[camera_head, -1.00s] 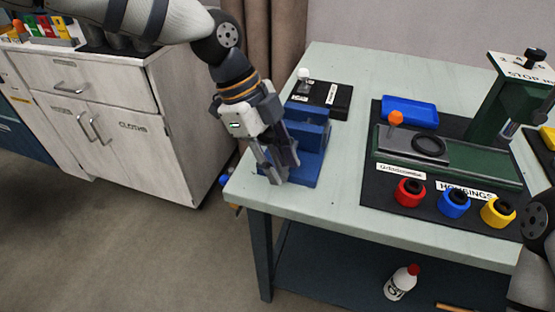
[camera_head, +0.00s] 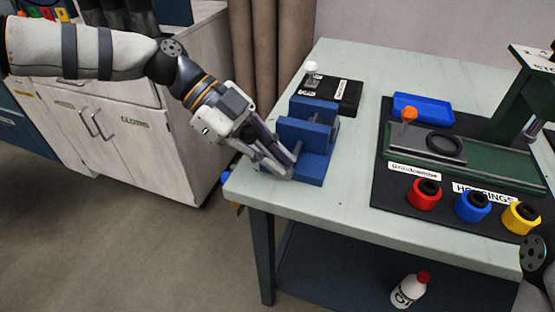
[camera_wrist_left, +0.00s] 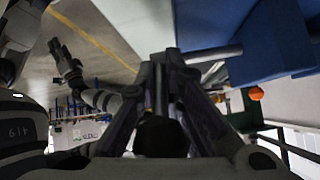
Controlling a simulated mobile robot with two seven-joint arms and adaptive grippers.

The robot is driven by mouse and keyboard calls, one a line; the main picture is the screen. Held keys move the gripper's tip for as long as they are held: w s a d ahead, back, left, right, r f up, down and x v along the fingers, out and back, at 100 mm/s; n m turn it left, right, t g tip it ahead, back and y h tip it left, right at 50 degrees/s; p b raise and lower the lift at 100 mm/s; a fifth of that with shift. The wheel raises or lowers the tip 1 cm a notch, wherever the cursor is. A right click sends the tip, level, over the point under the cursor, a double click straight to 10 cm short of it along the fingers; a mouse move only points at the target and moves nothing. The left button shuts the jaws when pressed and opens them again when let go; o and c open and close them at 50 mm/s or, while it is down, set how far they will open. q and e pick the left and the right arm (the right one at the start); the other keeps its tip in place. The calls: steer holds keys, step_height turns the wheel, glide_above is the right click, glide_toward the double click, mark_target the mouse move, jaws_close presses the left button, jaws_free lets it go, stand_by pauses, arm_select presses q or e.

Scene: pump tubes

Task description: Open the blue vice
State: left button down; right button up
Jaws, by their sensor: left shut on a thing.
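The blue vice (camera_head: 308,140) stands on the near left corner of the pale green table, with its jaw blocks upright on a flat base. My left gripper (camera_head: 285,168) reaches in from the left, tilted, with its fingertips low at the vice's near left side. In the left wrist view, a grey metal rod (camera_wrist_left: 213,53) runs out of the blue vice body (camera_wrist_left: 275,40) to the fingers of my left gripper (camera_wrist_left: 165,70). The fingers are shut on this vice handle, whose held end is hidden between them. My right gripper is outside the head view.
A black box with a white knob (camera_head: 332,94) stands behind the vice. To the right, a black mat holds a green fixture (camera_head: 490,165), a blue tray (camera_head: 422,108) and red, blue and yellow housings (camera_head: 424,194). A white cabinet (camera_head: 130,130) stands left of the table.

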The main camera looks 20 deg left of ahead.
arm_select(q)
steer(key=c, duration=1.7)
jaws_free()
steer(key=v, duration=1.2)
steer(key=shift+r, duration=0.1)
